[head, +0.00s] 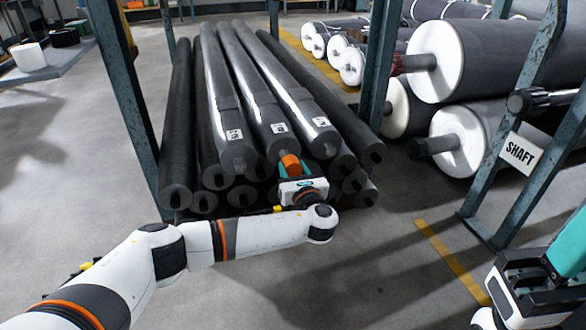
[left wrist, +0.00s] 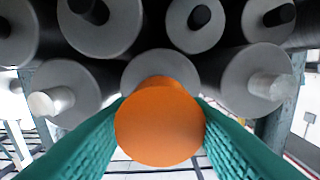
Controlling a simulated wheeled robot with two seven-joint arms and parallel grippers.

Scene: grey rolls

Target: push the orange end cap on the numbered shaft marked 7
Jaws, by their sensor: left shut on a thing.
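My left gripper (head: 290,171) is shut on the orange end cap (head: 290,163). In the left wrist view the cap (left wrist: 160,122) sits between the teal fingers, in front of a grey shaft end (left wrist: 160,66). In the head view this is the middle (head: 245,85) of three upper shafts with white number labels. Its label (head: 279,128) is too small to read surely. The cap is at this shaft's near end and lines up with it; I cannot tell how far it is on. My right gripper (head: 540,275) is partly in view at lower right, its jaws unclear.
More dark shafts lie below and beside, their ends close around my left gripper. Blue rack posts (head: 128,90) stand on both sides. Large white-ended rolls (head: 440,60) and a SHAFT sign (head: 520,153) are at right. The floor in front is clear.

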